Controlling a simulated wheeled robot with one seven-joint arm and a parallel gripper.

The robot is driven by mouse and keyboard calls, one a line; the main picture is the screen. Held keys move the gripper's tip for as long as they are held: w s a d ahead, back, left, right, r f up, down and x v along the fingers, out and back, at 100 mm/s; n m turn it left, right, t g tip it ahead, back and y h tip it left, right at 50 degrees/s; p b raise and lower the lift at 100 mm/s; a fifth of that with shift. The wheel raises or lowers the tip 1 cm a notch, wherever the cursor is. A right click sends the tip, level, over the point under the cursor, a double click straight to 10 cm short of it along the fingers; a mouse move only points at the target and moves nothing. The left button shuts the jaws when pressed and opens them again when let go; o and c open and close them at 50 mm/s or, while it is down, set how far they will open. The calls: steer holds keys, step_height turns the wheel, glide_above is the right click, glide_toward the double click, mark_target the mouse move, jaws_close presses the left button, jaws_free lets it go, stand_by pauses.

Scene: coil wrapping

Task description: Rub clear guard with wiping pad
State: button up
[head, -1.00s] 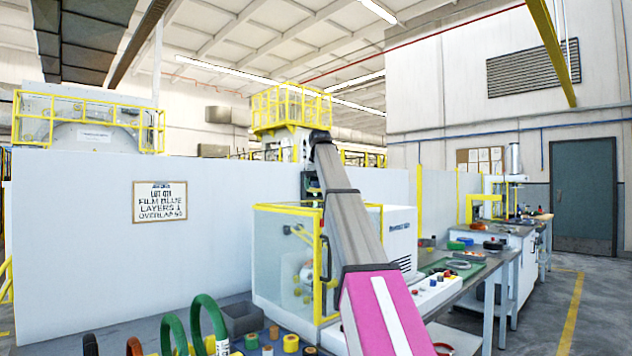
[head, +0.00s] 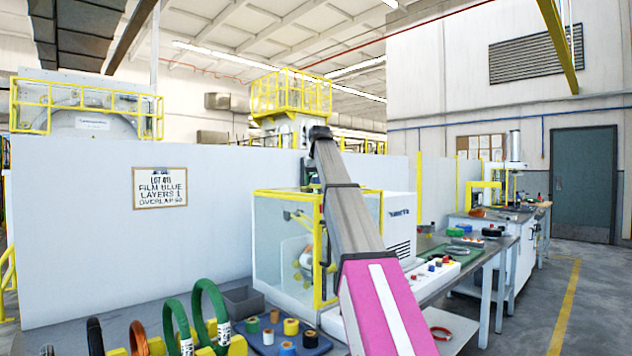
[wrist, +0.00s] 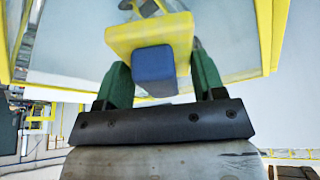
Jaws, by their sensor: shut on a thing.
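My gripper (wrist: 160,72), with green fingers, is shut on the wiping pad, a yellow plate (wrist: 125,36) with a blue block (wrist: 154,68) between the fingers. The clear guard (head: 275,262) is the see-through panel in a yellow frame on the white machine in the head view. It also shows behind the pad in the wrist view (wrist: 75,45). In the head view my arm reaches up in front of the machine, and the pad is hidden. The pad is close to the guard in the wrist view; I cannot tell whether they touch.
Green rings (head: 209,318) and other rings stand at the front left. A blue mat (head: 262,343) bears several tape rolls beside a grey bin (head: 243,301). A bench (head: 478,259) with a control box (head: 433,274) lies right of my arm. A lettered sign (head: 160,188) hangs on the pale wall.

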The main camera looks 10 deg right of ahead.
steer(key=shift+f, duration=0.95)
stand_by(0.3)
steer(key=shift+w+d, duration=0.1)
steer(key=shift+w+d+r, duration=0.1)
steer(key=shift+w+d, duration=0.4)
steer(key=shift+d, duration=0.25)
steer(key=shift+w+d+r, duration=0.1)
steer(key=shift+w+d, duration=0.35)
steer(key=shift+d, duration=0.25)
steer(key=shift+w+d+f, duration=0.1)
steer(key=shift+f, duration=0.15)
steer(key=shift+s+a+f, duration=0.2)
steer(key=shift+s+a, duration=0.85)
steer(key=shift+a, duration=0.3)
steer(key=shift+s+a+f, duration=0.1)
steer(key=shift+s+a, duration=0.15)
steer(key=shift+a, duration=0.05)
steer(key=shift+c, duration=0.4)
